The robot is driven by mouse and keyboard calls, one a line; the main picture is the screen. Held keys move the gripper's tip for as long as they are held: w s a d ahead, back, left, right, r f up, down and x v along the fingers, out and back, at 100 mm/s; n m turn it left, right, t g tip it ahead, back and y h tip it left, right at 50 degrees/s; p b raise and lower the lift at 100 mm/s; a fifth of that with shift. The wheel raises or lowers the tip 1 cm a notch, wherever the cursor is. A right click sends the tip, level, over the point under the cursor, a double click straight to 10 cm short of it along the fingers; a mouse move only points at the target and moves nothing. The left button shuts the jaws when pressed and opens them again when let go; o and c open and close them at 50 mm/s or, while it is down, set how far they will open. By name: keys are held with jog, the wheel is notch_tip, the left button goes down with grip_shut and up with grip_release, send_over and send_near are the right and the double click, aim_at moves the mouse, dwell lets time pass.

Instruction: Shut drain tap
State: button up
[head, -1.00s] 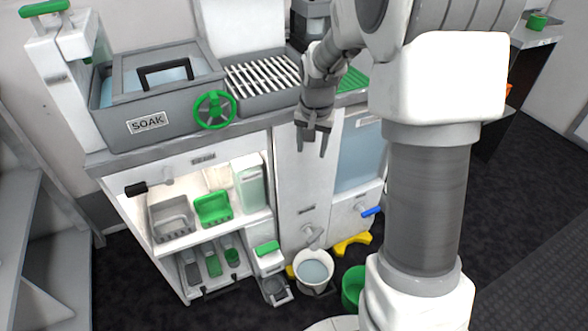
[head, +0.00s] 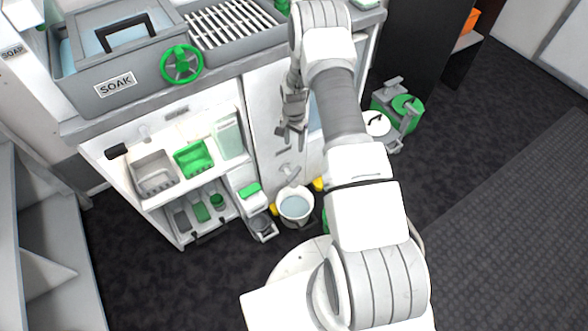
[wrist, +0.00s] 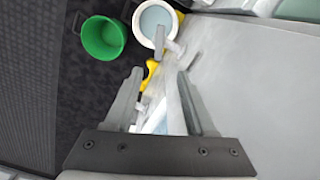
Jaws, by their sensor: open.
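A grey lever tap (head: 290,171) sits low on the front of the white cabinet, just above a white bucket (head: 295,205) of water. In the wrist view the tap's grey lever (wrist: 160,42) overlaps the bucket (wrist: 155,18). I take this for the drain tap; its label is not readable. My gripper (head: 290,137) is open and empty, in front of the cabinet and above the tap, apart from it. In the wrist view its fingers (wrist: 160,74) point toward the tap side, with a gap between them.
A green bucket (wrist: 103,38) stands on the floor beside the white one. A shelf unit with a green bin (head: 194,158) is left of the tap. A green handwheel (head: 181,64) sits above. Dark floor lies open at right.

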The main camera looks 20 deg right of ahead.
aim_at(294, 173)
notch_tip(294, 173, down, 18)
jog(key=b, duration=0.4)
jog(key=shift+r+b, duration=0.1)
jog(key=shift+b, duration=0.3)
jog(key=shift+s, duration=0.1)
grip_shut()
